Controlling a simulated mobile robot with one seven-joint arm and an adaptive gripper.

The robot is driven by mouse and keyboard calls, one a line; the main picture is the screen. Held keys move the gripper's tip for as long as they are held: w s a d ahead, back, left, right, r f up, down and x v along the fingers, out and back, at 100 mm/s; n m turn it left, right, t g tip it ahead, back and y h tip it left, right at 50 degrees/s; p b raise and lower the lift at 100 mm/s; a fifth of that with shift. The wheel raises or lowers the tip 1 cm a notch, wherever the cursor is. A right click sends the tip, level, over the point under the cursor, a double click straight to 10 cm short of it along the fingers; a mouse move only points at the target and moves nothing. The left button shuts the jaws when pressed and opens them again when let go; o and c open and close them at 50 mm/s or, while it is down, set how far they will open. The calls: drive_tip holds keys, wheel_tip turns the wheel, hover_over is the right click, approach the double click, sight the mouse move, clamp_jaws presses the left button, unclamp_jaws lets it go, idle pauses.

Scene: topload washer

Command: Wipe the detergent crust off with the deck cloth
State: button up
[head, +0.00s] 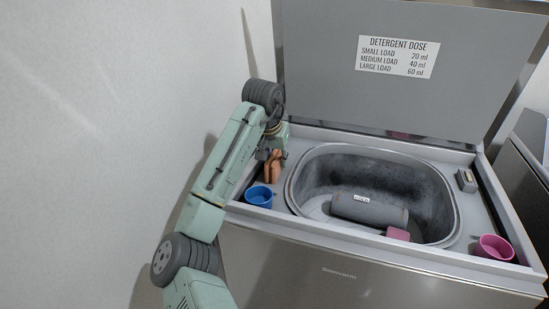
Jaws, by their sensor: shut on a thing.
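My gripper (265,155) is over the left deck of the washer (370,254), at the back left corner, partly hidden by my own arm. It is shut on an orange-brown cloth (273,168), which hangs bunched below the fingers close to the deck. I cannot tell whether the cloth touches the deck. I cannot make out the detergent crust; it may be hidden or too small to see.
A blue cup (259,196) stands on the left deck in front of the cloth. The open tub holds a grey cylinder (368,211) and a pink block (398,234). A pink cup (493,247) and small grey box (466,181) are on the right deck. The raised lid (330,75) stands behind.

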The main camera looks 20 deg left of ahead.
wheel_tip(320, 180, up, 2)
drive_tip(key=shift+r, duration=0.1)
drive_tip(key=shift+w+r+p, duration=0.15)
drive_tip(key=shift+r+p, duration=0.35)
drive_tip(key=shift+r, duration=2.45)
drive_tip(key=shift+d+f, duration=0.1)
